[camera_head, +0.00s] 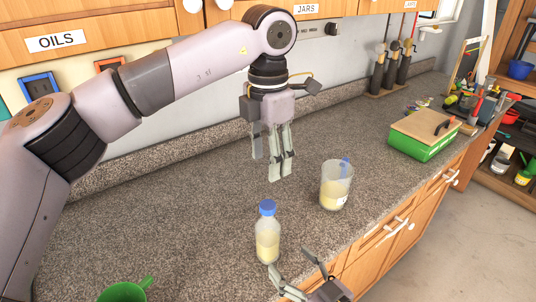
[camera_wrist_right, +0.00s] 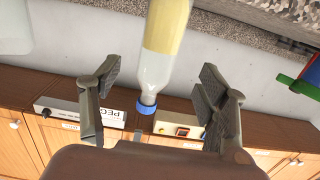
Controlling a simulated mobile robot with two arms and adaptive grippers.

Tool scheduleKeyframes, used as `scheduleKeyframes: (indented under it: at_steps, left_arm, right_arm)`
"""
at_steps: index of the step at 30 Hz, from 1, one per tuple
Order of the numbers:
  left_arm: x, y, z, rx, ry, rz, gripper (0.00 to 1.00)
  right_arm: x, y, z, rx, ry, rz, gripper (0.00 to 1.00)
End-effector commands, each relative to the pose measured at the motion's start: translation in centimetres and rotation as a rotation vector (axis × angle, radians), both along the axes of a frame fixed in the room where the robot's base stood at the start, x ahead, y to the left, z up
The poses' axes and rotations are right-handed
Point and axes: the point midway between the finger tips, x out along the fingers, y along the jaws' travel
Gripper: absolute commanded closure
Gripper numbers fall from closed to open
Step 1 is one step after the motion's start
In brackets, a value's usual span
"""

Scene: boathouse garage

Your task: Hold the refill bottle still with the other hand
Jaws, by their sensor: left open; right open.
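The refill bottle (camera_head: 267,240), clear with a blue cap and pale yellow liquid, stands upright on the counter near its front edge. My right gripper (camera_head: 290,261) is open at its lower right; one finger reaches the bottle's lower edge in the head view. In the right wrist view the bottle (camera_wrist_right: 165,35) appears cap-down in the gap between the open fingers (camera_wrist_right: 157,72), with space on both sides. My left gripper (camera_head: 271,165) is open and empty, pointing down above the counter behind the bottle. Whether the right fingers touch the bottle cannot be told.
A clear container (camera_head: 330,200) with yellow contents and a blue item in it stands right of the bottle. A green funnel-like item (camera_head: 124,291) is at the lower left. A green box (camera_head: 418,145) with a wooden lid sits farther right. The counter's left middle is clear.

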Motion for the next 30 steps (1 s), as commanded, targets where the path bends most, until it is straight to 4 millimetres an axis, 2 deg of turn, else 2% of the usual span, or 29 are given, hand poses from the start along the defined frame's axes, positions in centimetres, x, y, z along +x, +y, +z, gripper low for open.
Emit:
scheduleKeyframes:
  at_steps: [6,17,20,25,30]
  left_arm:
    - [0.0,0.0,0.0,0.0,0.0,0.0,0.48]
    - [0.0,0.0,0.1,0.0,0.0,0.0,0.48]
    - [0.0,0.0,1.0,0.0,0.0,0.0,0.48]
    - [0.0,0.0,4.3,0.0,0.0,0.0,0.48]
    - [0.0,0.0,6.7,0.0,0.0,0.0,0.48]
  right_arm:
    - [-1.8,-1.3,0.1,-0.002,-0.001,-0.001,0.32]
    - [-1.9,-1.4,0.2,-0.001,-0.001,-0.001,0.32]
    - [-1.9,-1.4,1.1,0.0,-0.001,-0.001,0.32]
    - [-1.9,-1.4,4.5,0.0,-0.001,-0.001,0.32]
    - [-1.9,-1.4,6.9,-0.001,-0.001,-0.001,0.32]
